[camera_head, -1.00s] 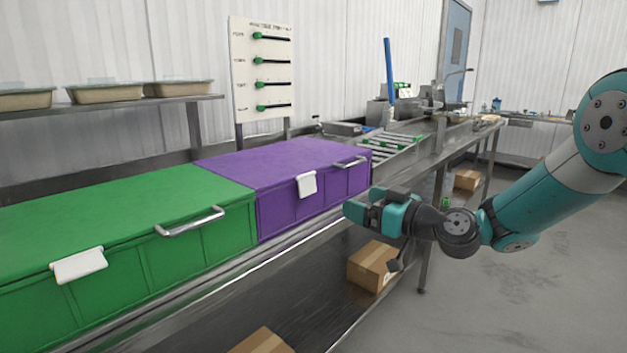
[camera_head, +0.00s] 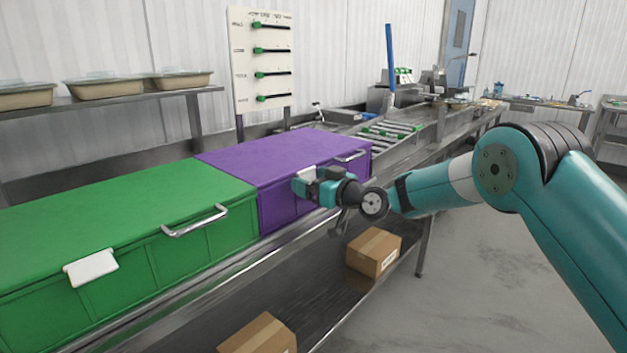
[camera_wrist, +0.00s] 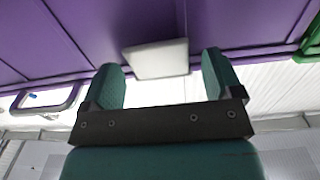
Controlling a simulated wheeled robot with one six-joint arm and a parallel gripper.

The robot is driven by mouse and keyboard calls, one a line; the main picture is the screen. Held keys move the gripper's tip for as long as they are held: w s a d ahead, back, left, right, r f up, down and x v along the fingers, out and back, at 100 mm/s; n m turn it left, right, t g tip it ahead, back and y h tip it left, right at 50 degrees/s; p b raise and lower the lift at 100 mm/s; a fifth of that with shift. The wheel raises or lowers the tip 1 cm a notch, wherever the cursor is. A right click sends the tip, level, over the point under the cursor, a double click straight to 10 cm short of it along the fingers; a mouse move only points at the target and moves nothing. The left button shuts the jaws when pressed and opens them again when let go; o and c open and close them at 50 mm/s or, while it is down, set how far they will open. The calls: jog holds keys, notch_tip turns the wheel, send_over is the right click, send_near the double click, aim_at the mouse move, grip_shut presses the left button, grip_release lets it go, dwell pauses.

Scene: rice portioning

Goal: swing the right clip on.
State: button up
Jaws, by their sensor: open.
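The purple box (camera_head: 275,156) stands on the steel bench, its lid down. Its white clip (camera_head: 306,172) is at the front face near the lid edge, partly hidden by my gripper in the head view. My gripper (camera_head: 308,187) is at that front face, open. In the wrist view the white clip (camera_wrist: 157,60) shows between the two teal fingers of my gripper (camera_wrist: 160,64), with a gap on each side. I cannot tell whether the clip is latched.
A green box (camera_head: 110,215) with a white clip (camera_head: 90,267) and a metal handle (camera_head: 195,221) stands left of the purple one. The purple box's handle (camera_head: 350,156) is right of my gripper. Cardboard boxes (camera_head: 374,252) sit below the bench. The floor at right is clear.

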jog(key=c, duration=0.9)
jog(key=y+b, duration=0.1)
jog(key=b, duration=0.4)
jog(key=shift+w+a+f+t, duration=0.1)
jog(key=shift+f+t, duration=0.25)
jog(key=shift+t, duration=0.05)
jog(key=shift+r, duration=0.2)
jog(key=o, duration=0.9)
